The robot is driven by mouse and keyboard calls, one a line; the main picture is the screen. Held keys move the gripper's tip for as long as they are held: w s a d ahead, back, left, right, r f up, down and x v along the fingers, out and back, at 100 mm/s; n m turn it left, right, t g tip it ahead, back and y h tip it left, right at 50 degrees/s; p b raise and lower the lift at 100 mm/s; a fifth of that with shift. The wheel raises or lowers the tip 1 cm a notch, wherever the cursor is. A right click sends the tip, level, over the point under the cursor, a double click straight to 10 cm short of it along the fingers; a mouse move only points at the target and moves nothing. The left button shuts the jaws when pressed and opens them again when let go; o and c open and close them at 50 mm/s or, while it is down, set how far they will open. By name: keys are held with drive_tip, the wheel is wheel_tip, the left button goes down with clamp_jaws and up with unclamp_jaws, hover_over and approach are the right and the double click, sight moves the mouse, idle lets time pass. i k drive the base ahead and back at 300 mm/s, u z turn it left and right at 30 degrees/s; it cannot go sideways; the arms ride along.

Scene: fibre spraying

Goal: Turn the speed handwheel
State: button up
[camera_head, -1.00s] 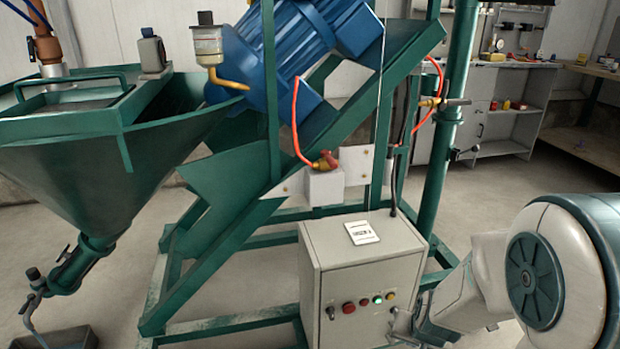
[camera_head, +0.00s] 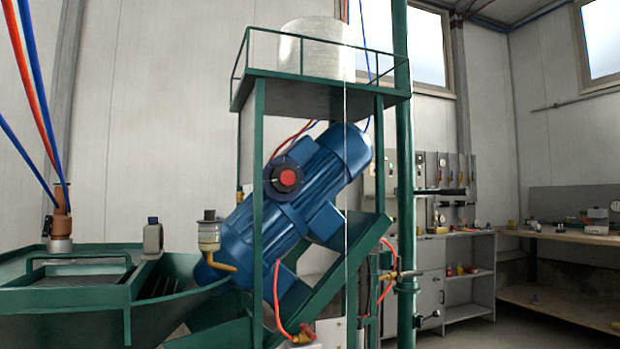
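A round dark handwheel with a red centre (camera_head: 287,177) sits on the side of the tilted blue motor (camera_head: 270,228), facing me. I take it to be the speed handwheel; no label is readable. Its rim is unobstructed in this view. My gripper is not in view, so its opening and its distance from the wheel do not show.
A green frame (camera_head: 258,210) surrounds the motor, with one post just left of the wheel. A railed platform (camera_head: 315,90) carrying a pale drum (camera_head: 317,48) is above. A green hopper (camera_head: 60,290) stands left; benches (camera_head: 570,237) stand back right.

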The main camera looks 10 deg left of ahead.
sight(284, 177)
drive_tip(key=z, duration=0.55)
drive_tip(key=i, duration=1.05)
drive_tip(key=u, duration=0.65)
drive_tip(key=i, duration=0.6)
drive_tip(key=u, duration=0.6)
